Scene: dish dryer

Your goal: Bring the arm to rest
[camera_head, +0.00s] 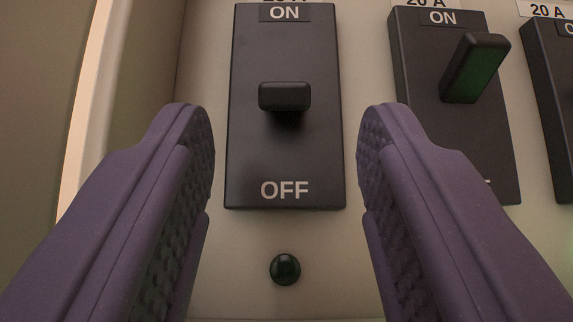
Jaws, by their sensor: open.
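My gripper (286,150) is open, with its two purple ridged fingers on either side of a black breaker switch (285,155) in the head camera view. Nothing is held between the fingers. The switch plate is marked ON at the top and OFF at the bottom. Its black lever (285,96) sticks out toward me in the upper middle of the plate. The fingertips look apart from the lever; how far they are from the panel is hard to tell.
A second breaker (455,130) stands to the right, its lever (476,68) with a green face tilted up near ON. Part of a third breaker (556,110) shows at the right edge. A pale panel edge (90,110) runs along the left.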

